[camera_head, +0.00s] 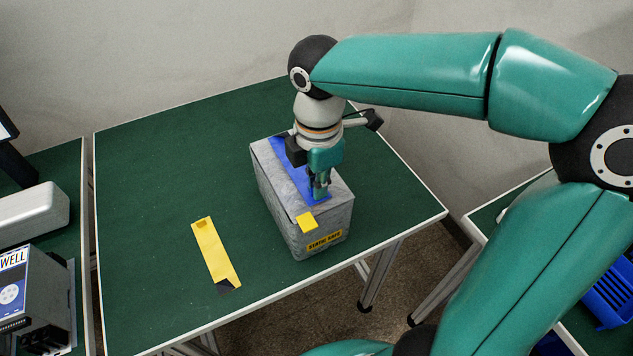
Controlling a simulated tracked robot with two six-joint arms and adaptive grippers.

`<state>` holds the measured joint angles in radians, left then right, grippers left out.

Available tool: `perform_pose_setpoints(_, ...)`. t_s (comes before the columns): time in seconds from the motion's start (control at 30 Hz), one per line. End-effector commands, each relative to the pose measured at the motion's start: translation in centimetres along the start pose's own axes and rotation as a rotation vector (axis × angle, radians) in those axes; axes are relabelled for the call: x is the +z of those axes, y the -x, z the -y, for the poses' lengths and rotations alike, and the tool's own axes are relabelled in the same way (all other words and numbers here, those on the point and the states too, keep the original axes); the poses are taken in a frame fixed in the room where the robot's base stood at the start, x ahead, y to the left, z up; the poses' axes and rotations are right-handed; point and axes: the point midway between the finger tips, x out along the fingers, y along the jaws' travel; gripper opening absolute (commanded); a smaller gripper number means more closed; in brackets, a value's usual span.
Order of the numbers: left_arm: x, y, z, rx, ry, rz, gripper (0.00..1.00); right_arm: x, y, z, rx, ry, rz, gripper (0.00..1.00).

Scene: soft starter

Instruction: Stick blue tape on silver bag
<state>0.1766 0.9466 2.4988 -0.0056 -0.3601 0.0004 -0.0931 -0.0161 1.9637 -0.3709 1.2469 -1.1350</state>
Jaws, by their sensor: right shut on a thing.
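The silver bag (268,185) is a grey box-like package on the green table. A yellow label shows on its front face and a small yellow piece lies at its top front edge. The blue tape (289,171) lies as a strip along the bag's top, running from the back left toward the front right. My right gripper (319,192) points down over the top of the bag, shut on the blue tape near its front end. The gripper hides part of the strip. My left gripper is not in view.
A yellow strip (213,252) with a dark end lies on the green table (150,200) left of the bag. The table's left side is clear. Side tables hold a boxed device (38,290) at left and a blue bin (612,290) at right.

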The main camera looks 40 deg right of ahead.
Motion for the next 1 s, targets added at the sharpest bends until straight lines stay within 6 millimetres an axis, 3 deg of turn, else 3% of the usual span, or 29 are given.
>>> perform_pose_setpoints(1.0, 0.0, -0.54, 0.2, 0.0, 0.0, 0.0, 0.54, 0.07, -0.85, 0.05, -0.001, -0.002, 0.0, 0.0)
